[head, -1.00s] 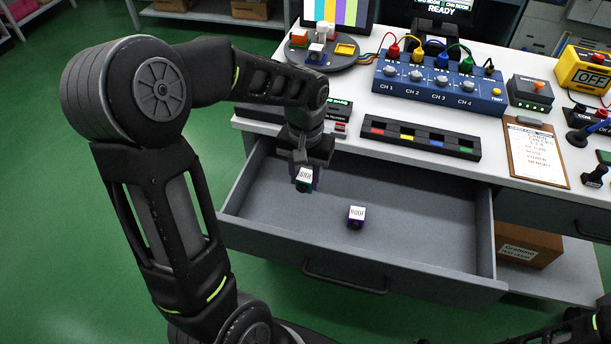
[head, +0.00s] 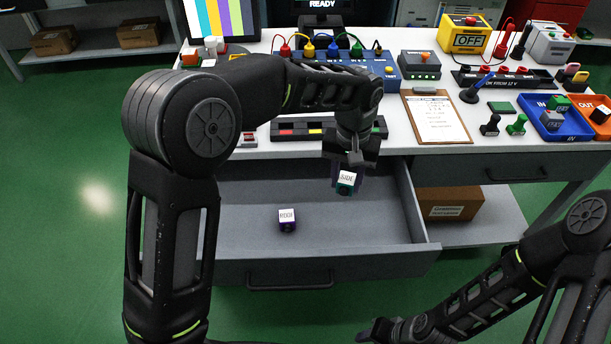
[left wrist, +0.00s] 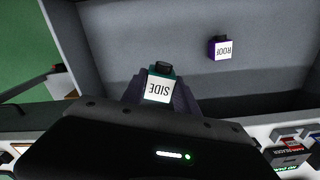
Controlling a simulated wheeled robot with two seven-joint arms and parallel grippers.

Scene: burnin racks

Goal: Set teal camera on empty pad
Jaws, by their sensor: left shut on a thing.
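The teal camera (head: 345,187) carries a white label reading SIDE. My left gripper (head: 349,170) is shut on it and holds it above the right part of the open drawer. The left wrist view also shows the teal camera (left wrist: 158,88) between the fingers. A purple camera (head: 287,225) labelled ROOF lies in the drawer, left of my gripper; it shows in the left wrist view too (left wrist: 219,50). The round turntable (head: 193,66) at the back left is largely hidden behind my left arm, and a sliver of yellow shows there. My right gripper (head: 378,331) is low at the bottom edge, its fingers unclear.
The open drawer (head: 245,257) juts out below the bench. A strip with coloured pads (head: 283,133) lies near the bench edge, partly behind my arm. A blue channel box (head: 388,72), clipboard (head: 437,119), blue IN tray (head: 556,124) and orange OUT tray (head: 590,104) stand on the bench.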

